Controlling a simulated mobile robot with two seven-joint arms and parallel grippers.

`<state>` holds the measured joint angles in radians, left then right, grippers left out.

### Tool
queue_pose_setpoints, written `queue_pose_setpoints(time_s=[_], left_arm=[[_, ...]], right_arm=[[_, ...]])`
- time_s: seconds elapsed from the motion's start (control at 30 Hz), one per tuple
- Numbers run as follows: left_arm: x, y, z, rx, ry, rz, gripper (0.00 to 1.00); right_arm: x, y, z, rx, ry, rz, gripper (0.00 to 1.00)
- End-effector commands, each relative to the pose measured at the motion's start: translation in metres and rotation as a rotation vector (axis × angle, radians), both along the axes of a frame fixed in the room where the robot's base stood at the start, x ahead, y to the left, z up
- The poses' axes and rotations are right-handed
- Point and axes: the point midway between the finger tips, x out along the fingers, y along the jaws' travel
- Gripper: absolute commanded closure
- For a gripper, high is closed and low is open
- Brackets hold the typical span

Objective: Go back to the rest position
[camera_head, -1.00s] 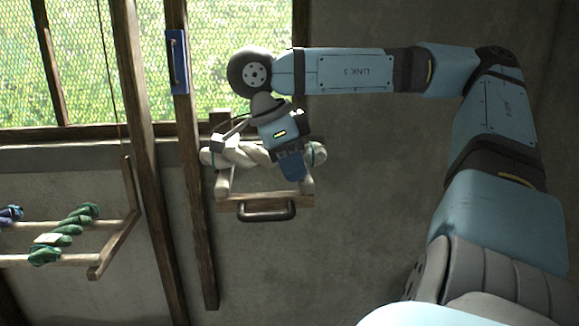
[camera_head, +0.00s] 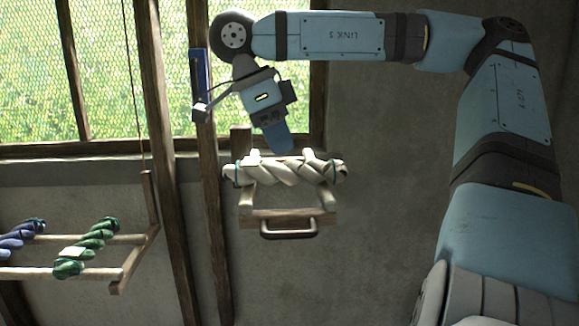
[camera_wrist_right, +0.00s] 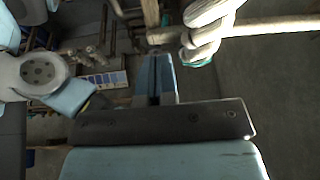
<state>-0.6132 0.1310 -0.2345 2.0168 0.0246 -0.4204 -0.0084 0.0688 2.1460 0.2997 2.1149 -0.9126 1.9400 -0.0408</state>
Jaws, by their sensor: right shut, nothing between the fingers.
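My right gripper (camera_head: 278,138) is shut and empty, just above a twisted cream skein (camera_head: 290,172) in the head view. The skein lies across the two arms of a small wooden wall rack (camera_head: 247,210) with a dark handle (camera_head: 289,228) at its front. In the right wrist view the closed fingers (camera_wrist_right: 155,80) have nothing between them. The skein (camera_wrist_right: 205,28) hangs over a wooden bar at the upper right there, apart from the fingers. My left gripper does not show in the head view.
At the left, a wooden rack (camera_head: 135,262) holds a green skein (camera_head: 86,248) and a blue skein (camera_head: 20,238). Wooden posts (camera_head: 168,170) stand in front of a meshed window (camera_head: 105,80). The wall right of the cream skein is bare.

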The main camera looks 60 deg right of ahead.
Motion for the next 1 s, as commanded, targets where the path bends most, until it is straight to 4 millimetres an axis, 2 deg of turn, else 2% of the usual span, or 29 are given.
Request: queue_pose_setpoints(time_s=[0.1,0.27,0.8,1.0], left_arm=[[-0.002,-0.002,-0.001,-0.003,0.003,-0.001,0.57],[0.001,-0.001,0.001,-0.002,-0.002,-0.002,0.57],[0.002,0.001,0.001,0.002,-0.004,0.001,0.57],[0.003,0.001,0.017,-0.046,-0.005,0.021,0.57]], right_arm=[[0.004,0.002,0.011,-0.001,0.001,-0.001,1.0],[0.005,0.003,0.015,0.001,0.001,0.0,1.0],[0.005,0.003,0.015,0.001,0.001,0.0,1.0],[0.011,0.005,0.007,0.105,-0.029,-0.033,1.0]])
